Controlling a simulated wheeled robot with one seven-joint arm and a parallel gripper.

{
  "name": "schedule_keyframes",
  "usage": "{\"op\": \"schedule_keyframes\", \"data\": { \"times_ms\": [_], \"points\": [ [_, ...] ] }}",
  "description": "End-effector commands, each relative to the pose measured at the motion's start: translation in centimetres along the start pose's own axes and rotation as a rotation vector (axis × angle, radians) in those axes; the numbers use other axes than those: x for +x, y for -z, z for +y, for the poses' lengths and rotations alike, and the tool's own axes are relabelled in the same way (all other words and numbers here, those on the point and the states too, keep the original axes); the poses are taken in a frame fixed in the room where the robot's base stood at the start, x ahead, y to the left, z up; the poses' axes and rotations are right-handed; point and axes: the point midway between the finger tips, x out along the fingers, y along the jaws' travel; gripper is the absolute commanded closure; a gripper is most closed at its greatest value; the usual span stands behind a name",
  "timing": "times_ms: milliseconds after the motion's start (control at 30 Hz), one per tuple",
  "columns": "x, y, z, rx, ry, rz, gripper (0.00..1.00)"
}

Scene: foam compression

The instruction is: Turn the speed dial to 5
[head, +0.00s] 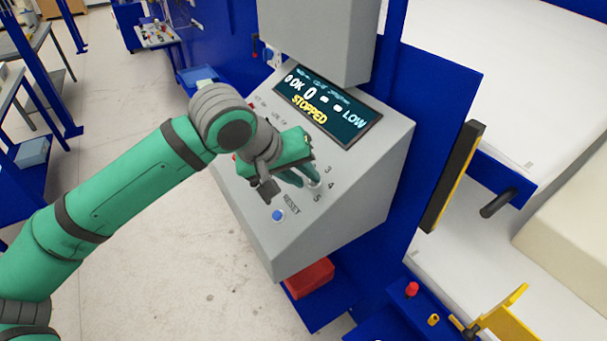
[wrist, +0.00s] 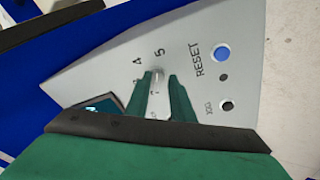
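The speed dial (head: 315,182) is a small pale knob on the sloped grey control panel (head: 350,185). In the wrist view the dial (wrist: 157,78) shows between my two green fingertips, with 4 and 5 printed beyond it. My gripper (head: 307,180) reaches down to the panel, its fingers on either side of the dial. In the wrist view my gripper (wrist: 161,80) has its fingers apart, with a narrow gap seeming to show beside the knob. The dial's pointer and lower part are hidden, so its setting cannot be read.
A display (head: 325,105) above reads STOPPED, with OK, 0 and LOW. The blue RESET button (head: 278,215) is close to my gripper; it also shows in the wrist view (wrist: 220,53). A grey box (head: 315,35) overhangs the panel. A red bin (head: 310,277) is below.

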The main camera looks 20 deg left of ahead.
Motion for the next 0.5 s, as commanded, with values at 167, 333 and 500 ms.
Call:
{"op": "schedule_keyframes", "data": {
  "times_ms": [167, 333, 500],
  "points": [
    [0.2, -0.1, 0.4, 0.005, -0.007, -0.003, 0.74],
    [0.0, 0.0, 0.2, 0.001, -0.005, 0.001, 0.74],
    [-0.8, 0.1, 0.1, -0.001, -0.004, 0.003, 0.74]
  ]
}}
